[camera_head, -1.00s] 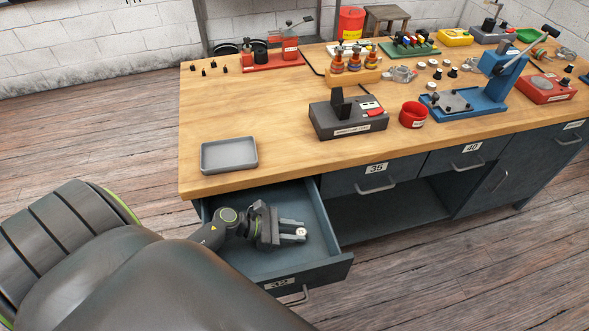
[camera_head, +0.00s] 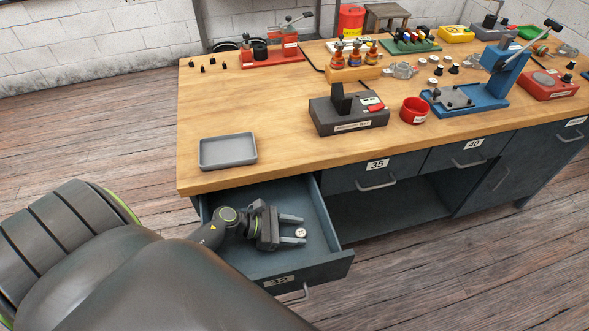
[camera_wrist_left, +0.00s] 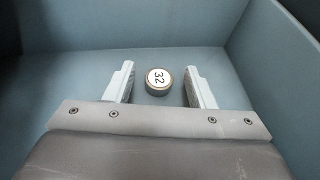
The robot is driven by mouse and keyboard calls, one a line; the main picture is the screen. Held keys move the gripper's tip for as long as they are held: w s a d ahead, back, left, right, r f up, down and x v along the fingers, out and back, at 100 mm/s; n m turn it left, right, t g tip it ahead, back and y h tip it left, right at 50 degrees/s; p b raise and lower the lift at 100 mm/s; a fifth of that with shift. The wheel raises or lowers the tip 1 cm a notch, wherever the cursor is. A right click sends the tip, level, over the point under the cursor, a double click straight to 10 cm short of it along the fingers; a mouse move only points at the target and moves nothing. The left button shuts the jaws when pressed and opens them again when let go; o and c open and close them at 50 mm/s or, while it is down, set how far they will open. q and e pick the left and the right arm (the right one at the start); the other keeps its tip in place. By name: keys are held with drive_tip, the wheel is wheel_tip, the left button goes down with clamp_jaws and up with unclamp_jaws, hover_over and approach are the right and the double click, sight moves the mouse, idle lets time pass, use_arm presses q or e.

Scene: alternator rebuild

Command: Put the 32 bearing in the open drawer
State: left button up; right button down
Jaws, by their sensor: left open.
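The 32 bearing (camera_head: 300,232), a small round piece with a pale top, lies on the floor of the open drawer (camera_head: 325,232). In the left wrist view the bearing (camera_wrist_left: 158,81) shows its "32" marking upright to the side, between and slightly beyond the fingertips, with a gap on both sides. My left gripper (camera_head: 296,228) is inside the drawer, open and apart from the bearing; its two fingers also show in the left wrist view (camera_wrist_left: 158,84). The drawer's front label is partly readable. My right gripper is not in view.
Drawer walls (camera_wrist_left: 180,22) surround the left gripper. The wooden bench top (camera_head: 270,140) above carries a grey tray (camera_head: 228,151), a dark tester box (camera_head: 347,113), a red cup (camera_head: 415,110) and a blue press (camera_head: 490,90). Drawers 35 (camera_head: 377,165) and 40 (camera_head: 473,145) are closed.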

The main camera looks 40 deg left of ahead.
use_arm(q)
drive_tip(key=shift+r+p, duration=0.4)
drive_tip(key=shift+p, duration=0.15)
drive_tip(key=shift+r+p, duration=0.4)
drive_tip(key=shift+p, duration=0.05)
drive_tip(key=b+v, duration=0.1)
drive_tip(key=v, duration=0.2)
drive_tip(key=b+v, duration=0.1)
drive_tip(key=v, duration=0.2)
drive_tip(key=b+v, duration=0.1)
drive_tip(key=v, duration=0.3)
drive_tip(key=shift+s+a+f, duration=0.1)
drive_tip(key=shift+a+f, duration=0.1)
drive_tip(key=shift+f, duration=0.05)
drive_tip(key=shift+v, duration=0.8)
drive_tip(key=shift+r, duration=0.2)
